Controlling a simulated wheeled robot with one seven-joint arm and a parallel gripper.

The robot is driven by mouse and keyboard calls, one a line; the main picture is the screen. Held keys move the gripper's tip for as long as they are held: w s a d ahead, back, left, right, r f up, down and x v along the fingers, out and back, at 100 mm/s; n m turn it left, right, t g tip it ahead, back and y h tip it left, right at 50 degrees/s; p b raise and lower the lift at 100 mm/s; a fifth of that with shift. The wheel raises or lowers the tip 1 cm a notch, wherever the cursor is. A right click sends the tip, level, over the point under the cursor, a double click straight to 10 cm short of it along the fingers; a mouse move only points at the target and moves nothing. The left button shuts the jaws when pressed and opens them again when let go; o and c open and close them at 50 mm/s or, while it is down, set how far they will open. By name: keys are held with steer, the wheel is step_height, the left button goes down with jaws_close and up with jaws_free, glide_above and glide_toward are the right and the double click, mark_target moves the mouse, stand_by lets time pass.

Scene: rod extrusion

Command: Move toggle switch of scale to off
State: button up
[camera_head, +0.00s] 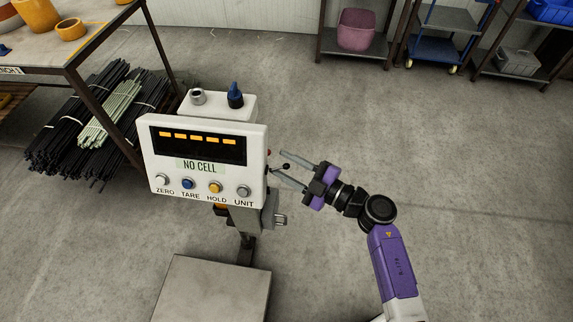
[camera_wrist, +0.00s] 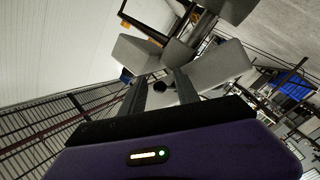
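The scale's white indicator box (camera_head: 255,150) stands on a post above a weighing plate (camera_head: 212,290). Its display (camera_head: 197,146) is lit with orange dashes, above a "NO CELL" label. A small black-tipped toggle lever (camera_head: 286,166) sticks out from the box's right side; its exact tilt is hard to tell. My gripper (camera_head: 280,165) is open at that side, one finger on either side of the lever tip. In the wrist view my gripper (camera_wrist: 159,80) also shows apart, with a dark round tip (camera_wrist: 158,87) between the fingers. I cannot tell whether either finger touches the lever.
A small red part (camera_head: 269,152) sits on the box's side near the upper finger. Bundled rods (camera_head: 100,120) lie at left under a table.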

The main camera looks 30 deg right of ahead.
steer(key=shift+r, duration=0.1)
jaws_close()
